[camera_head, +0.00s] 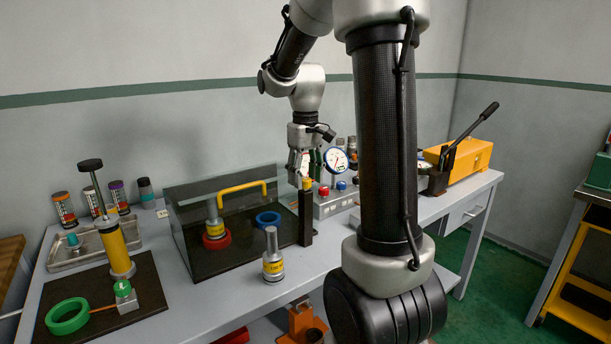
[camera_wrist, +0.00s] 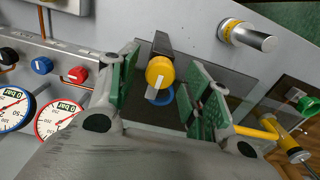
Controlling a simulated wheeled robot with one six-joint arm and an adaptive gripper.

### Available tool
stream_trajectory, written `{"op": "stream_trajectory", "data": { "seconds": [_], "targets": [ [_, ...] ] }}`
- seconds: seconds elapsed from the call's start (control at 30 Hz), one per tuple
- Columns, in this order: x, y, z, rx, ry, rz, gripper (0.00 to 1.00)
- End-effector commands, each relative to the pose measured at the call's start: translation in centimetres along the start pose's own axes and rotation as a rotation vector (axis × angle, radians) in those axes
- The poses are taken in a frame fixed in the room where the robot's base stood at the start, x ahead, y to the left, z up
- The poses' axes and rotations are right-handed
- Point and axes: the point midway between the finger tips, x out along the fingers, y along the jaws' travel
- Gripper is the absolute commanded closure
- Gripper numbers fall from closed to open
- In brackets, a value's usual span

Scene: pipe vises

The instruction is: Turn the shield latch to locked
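The shield latch is a yellow knob with a white pointer on top of a dark upright post; the knob (camera_head: 307,184) stands at the front right corner of the shield (camera_head: 195,235). In the wrist view the knob (camera_wrist: 160,71) lies between my fingers, its pointer toward the bottom of the picture. My gripper (camera_head: 303,172) points down above the post; in the wrist view its green-padded fingers (camera_wrist: 164,82) are apart, with a gap on both sides of the knob. Contact cannot be made out. The dark tinted shield has a yellow handle (camera_head: 243,187) and covers a red ring and a blue ring.
A gauge panel (camera_head: 335,204) with red and blue knobs stands right behind the post. A silver cylinder with a yellow band (camera_head: 273,257) stands left of the post. A yellow hand pump (camera_head: 115,248) and green ring (camera_head: 67,316) are at left. An orange lever unit (camera_head: 466,160) is at right.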

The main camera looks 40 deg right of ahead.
Motion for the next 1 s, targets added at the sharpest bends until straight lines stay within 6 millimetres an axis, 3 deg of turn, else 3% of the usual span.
{"op": "stream_trajectory", "data": {
  "seconds": [0.2, 0.33, 0.7, 1.0],
  "targets": [
    [-0.1, 0.0, 0.0, 0.001, -0.001, 0.0, 0.51],
    [-1.1, 0.0, 0.0, 0.001, 0.001, 0.0, 0.51],
    [-9.0, 0.0, -0.1, 0.0, 0.003, 0.001, 0.51],
    [-11.9, 0.0, 0.0, 0.0, -0.001, 0.0, 0.51]
  ]
}}
